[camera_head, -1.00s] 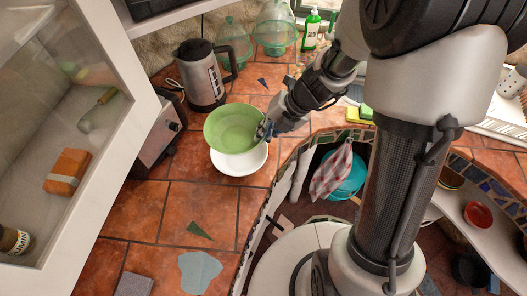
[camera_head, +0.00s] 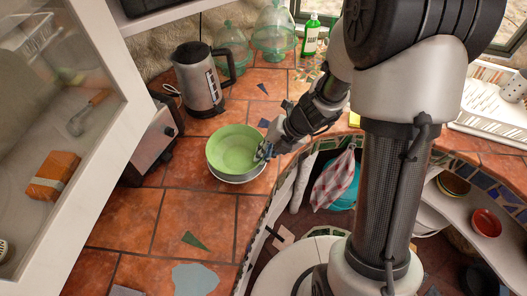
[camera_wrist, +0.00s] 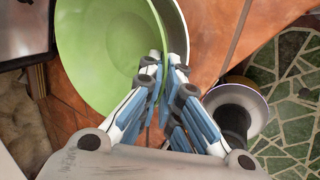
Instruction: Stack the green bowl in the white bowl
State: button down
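The green bowl (camera_head: 232,149) sits low inside the white bowl (camera_head: 240,179) on the tiled counter, close to level. Only the white bowl's lower front wall and rim edge show below it. In the wrist view the green bowl (camera_wrist: 105,50) fills the upper left, with a greyish strip of the white bowl along its right side. My gripper (camera_head: 264,152) is at the green bowl's right rim. In the wrist view my gripper (camera_wrist: 164,72) has its fingers on both sides of that rim, closed on it. Whether the bowl's base touches the white bowl's bottom is hidden.
A kettle (camera_head: 200,80) and green glass domes (camera_head: 273,30) stand behind the bowls. A toaster (camera_head: 152,145) is at the left, beside a glass-fronted cabinet. The counter's curved edge runs close on the right. Open tiles lie in front.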

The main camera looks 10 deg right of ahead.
jog(key=shift+f, duration=0.5)
jog(key=c, duration=1.8)
grip_release()
